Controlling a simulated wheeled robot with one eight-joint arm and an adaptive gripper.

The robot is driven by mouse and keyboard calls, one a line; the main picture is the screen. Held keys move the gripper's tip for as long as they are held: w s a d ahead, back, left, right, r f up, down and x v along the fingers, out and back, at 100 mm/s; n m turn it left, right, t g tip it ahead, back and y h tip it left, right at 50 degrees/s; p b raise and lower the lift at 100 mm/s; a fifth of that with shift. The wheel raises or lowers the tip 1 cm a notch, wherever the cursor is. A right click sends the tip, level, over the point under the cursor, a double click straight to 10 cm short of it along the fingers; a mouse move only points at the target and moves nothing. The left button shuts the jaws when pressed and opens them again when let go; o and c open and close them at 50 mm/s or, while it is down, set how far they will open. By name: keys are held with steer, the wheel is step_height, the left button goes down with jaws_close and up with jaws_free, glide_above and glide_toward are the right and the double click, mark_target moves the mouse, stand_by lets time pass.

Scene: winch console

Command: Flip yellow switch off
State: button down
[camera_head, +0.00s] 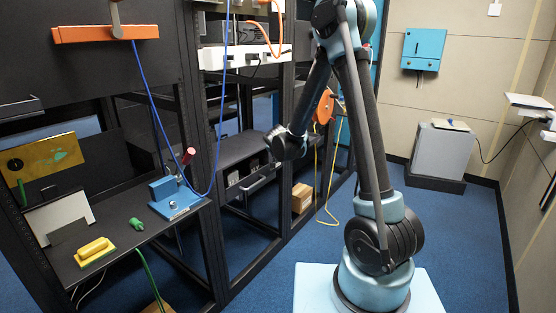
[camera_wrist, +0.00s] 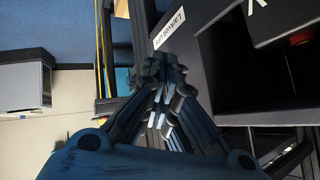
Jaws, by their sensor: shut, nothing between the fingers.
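A yellow part (camera_head: 95,251) with a raised yellow top sits on the dark shelf at the lower left of the head view. It looks like the yellow switch, but its on or off position cannot be told. My gripper (camera_head: 274,138) is right of it and well apart from it, in front of the dark rack. In the wrist view my gripper (camera_wrist: 165,78) has its fingers together and empty, beside a dark panel with a white label (camera_wrist: 168,32). The yellow part is not seen in the wrist view.
A blue block with a red-handled lever (camera_head: 176,198) and a green part (camera_head: 137,224) share the shelf (camera_head: 125,243). A blue cable (camera_head: 150,95) hangs above it. A brass plate (camera_head: 42,158) stands behind. Blue floor is clear right of my base.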

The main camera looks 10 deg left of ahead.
steer(key=v, duration=1.3)
steer(key=shift+s+a, duration=0.4)
steer(key=shift+s, duration=0.1)
steer(key=shift+f, duration=0.1)
steer(key=s+d+r+n+g+h, duration=0.1)
steer(key=s+d+g, duration=0.1)
steer(key=s+d, duration=0.7)
steer(key=s+d+r+n+g+h, duration=0.15)
steer(key=s+d, duration=0.35)
steer(key=d, duration=0.8)
steer(key=s+d+f+n+g+y, duration=0.1)
steer(key=s+d+f+g, duration=0.1)
steer(key=s, duration=0.8)
steer(key=s+d+f+n+g+y, duration=0.1)
steer(key=s+d+f, duration=0.3)
steer(key=s, duration=0.6)
steer(key=shift+s+d+f+g, duration=0.35)
steer(key=shift+d+g, duration=0.2)
steer(key=shift+d, duration=0.35)
